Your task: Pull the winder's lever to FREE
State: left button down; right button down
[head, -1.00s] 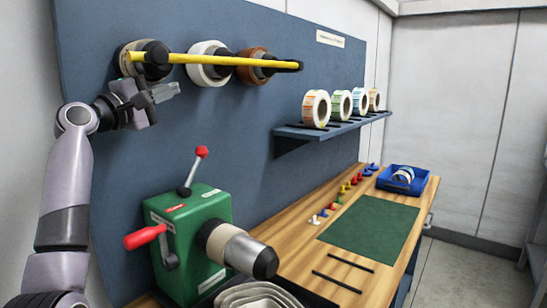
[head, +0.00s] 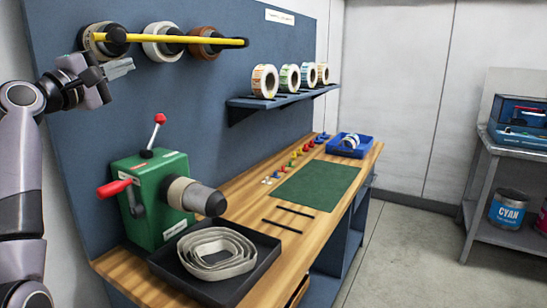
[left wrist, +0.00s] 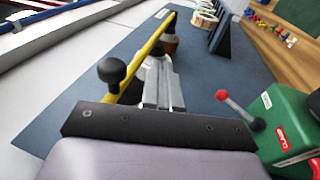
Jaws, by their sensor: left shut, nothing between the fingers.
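The green winder (head: 150,195) stands on the left end of the wooden bench. Its lever (head: 156,131) rises from the top, leaning slightly right, with a red ball knob. A red-handled crank (head: 115,188) sticks out at its left side. In the left wrist view the winder (left wrist: 290,125) is at the right edge, with the lever (left wrist: 235,108) tilted toward the upper left. My left gripper (head: 128,67) is shut and empty, above and left of the lever, apart from it, near the yellow bar. Its fingers also show in the left wrist view (left wrist: 160,90). My right gripper is not in view.
A yellow bar (head: 180,39) runs before several rolls on the blue board (head: 90,140). A shelf (head: 285,95) holds label rolls. A black tray (head: 215,290) with coiled strip sits before the winder. A green mat (head: 318,185) and blue bin (head: 350,145) lie farther along.

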pick_arm(q)
jog(key=s+d+f+m+g+y, duration=0.1)
jog(key=s+d+f+m+g, duration=0.2)
jog(key=f, duration=1)
jog(key=s+d+f+m+g+y, duration=0.15)
jog(key=s+f, duration=0.25)
jog(key=f, duration=0.8)
jog(key=s+d+f+m+g+y, duration=0.1)
jog(key=s+f+m+g+y, duration=0.2)
jog(key=f, duration=1)
jog(key=s+d+f+m+g+y, duration=0.1)
jog(key=s+f+m+g, duration=0.1)
jog(key=s+f, duration=0.6)
jog(key=s+d+f+m+g, duration=0.1)
jog(key=s+f+m+g, duration=0.3)
jog(key=s, duration=0.6)
jog(key=s+f+m+g+y, duration=0.1)
jog(key=s+f, duration=0.1)
jog(key=s, duration=0.7)
jog(key=s+f+m+g+y, duration=0.1)
jog(key=s+f, duration=0.1)
jog(key=s, duration=0.6)
jog(key=w+d+f+t+h, duration=0.2)
jog(key=w+f+t, duration=0.4)
jog(key=f, duration=0.3)
jog(key=shift+w+d+f+t, duration=0.2)
jog(key=shift+w+d+t, duration=0.1)
jog(key=shift+t, duration=0.25)
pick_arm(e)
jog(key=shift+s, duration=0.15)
